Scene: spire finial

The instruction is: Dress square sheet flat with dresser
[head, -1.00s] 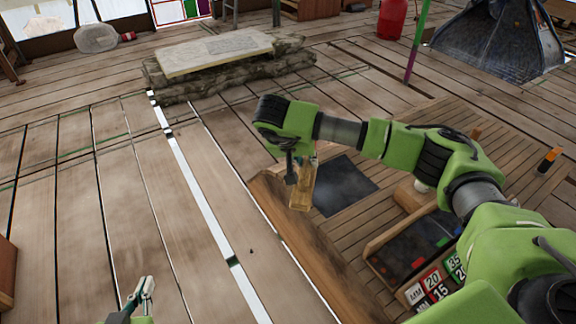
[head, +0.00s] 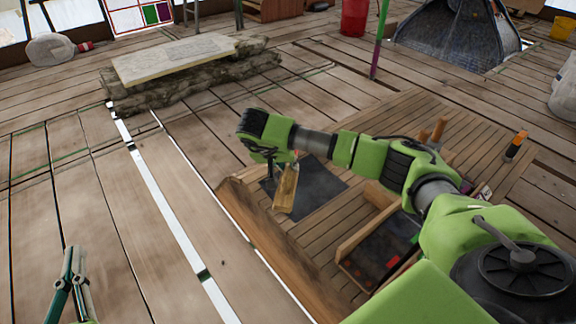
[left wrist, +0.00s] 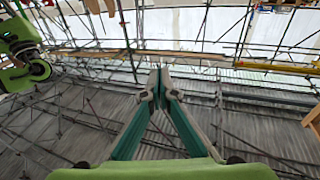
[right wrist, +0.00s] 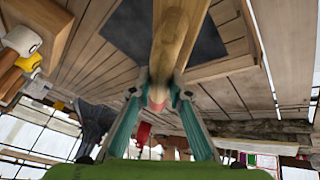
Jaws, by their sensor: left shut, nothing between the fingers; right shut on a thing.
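The dark grey square sheet (head: 326,190) lies on the slatted wooden bench, partly behind the dresser in the head view. It looks flat, but small bends cannot be told. The dresser, a pale wooden bar (head: 286,190), hangs tilted from my right gripper (head: 285,156), over the sheet's left part; contact cannot be told. In the right wrist view my right gripper (right wrist: 160,92) is shut on the dresser (right wrist: 172,45), with the sheet (right wrist: 205,42) behind it. My left gripper (head: 72,258) is shut and empty, away from the bench at the lower left; it also shows in the left wrist view (left wrist: 160,82).
A wooden tray (head: 362,225) sits on the bench near my right arm. Mallets (right wrist: 22,42) stand beside the sheet. An orange-and-black tool (head: 516,146) is at the bench's far right. The plank floor to the left is clear.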

